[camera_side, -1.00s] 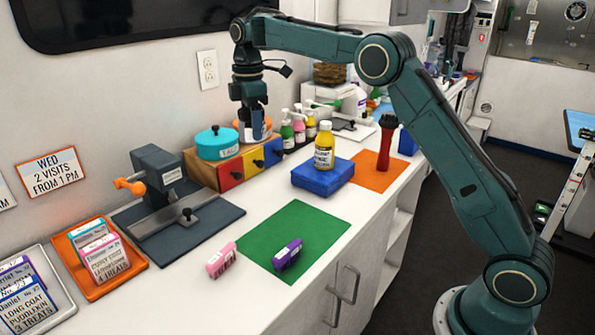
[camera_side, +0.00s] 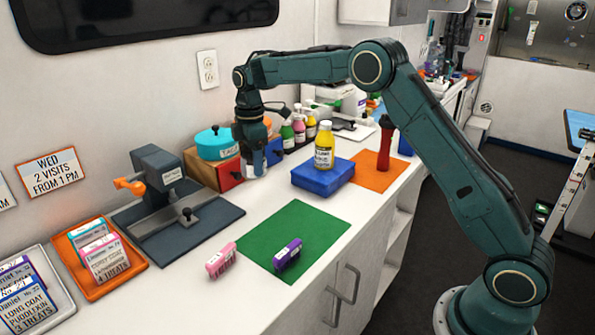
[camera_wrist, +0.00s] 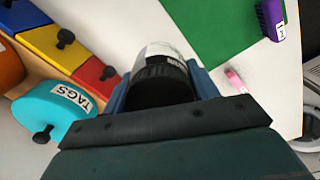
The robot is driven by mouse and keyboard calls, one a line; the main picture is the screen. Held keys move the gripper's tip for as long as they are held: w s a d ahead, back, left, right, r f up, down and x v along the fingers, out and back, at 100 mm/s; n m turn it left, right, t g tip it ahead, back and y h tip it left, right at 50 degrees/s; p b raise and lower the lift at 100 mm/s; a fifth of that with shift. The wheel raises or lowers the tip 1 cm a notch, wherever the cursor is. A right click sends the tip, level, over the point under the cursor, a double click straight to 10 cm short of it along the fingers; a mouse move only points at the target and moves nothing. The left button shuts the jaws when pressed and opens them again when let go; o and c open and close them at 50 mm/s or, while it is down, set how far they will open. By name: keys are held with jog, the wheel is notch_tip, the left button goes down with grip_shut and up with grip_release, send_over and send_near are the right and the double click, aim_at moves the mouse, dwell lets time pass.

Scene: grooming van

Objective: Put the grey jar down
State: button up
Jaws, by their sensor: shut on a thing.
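My gripper (camera_side: 254,152) is shut on the grey jar (camera_side: 257,169), low in front of the small drawer box in the side view. In the wrist view my gripper (camera_wrist: 165,88) has a finger on each side of the jar (camera_wrist: 165,52), whose black lid (camera_wrist: 163,82) faces the camera. The jar looks roughly upright. Its base is close to the white counter (camera_side: 225,232), but I cannot tell whether it touches. My fingers cover much of the jar in the side view.
The coloured drawers (camera_wrist: 52,45) with black knobs stand close beside the jar. A teal tags tin (camera_side: 214,143) sits on them. A blue box (camera_side: 322,174) with a yellow bottle (camera_side: 324,145) stands to the right.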

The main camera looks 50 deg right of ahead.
notch_tip(320, 180, down, 6)
jog(key=shift+f, duration=0.1)
jog(key=shift+f, duration=0.1)
jog(key=shift+f, duration=2.05)
jog(key=shift+f, duration=0.15)
jog(key=o, duration=1.1)
notch_tip(320, 180, up, 12)
jog(key=shift+f, duration=0.15)
jog(key=shift+r, duration=0.35)
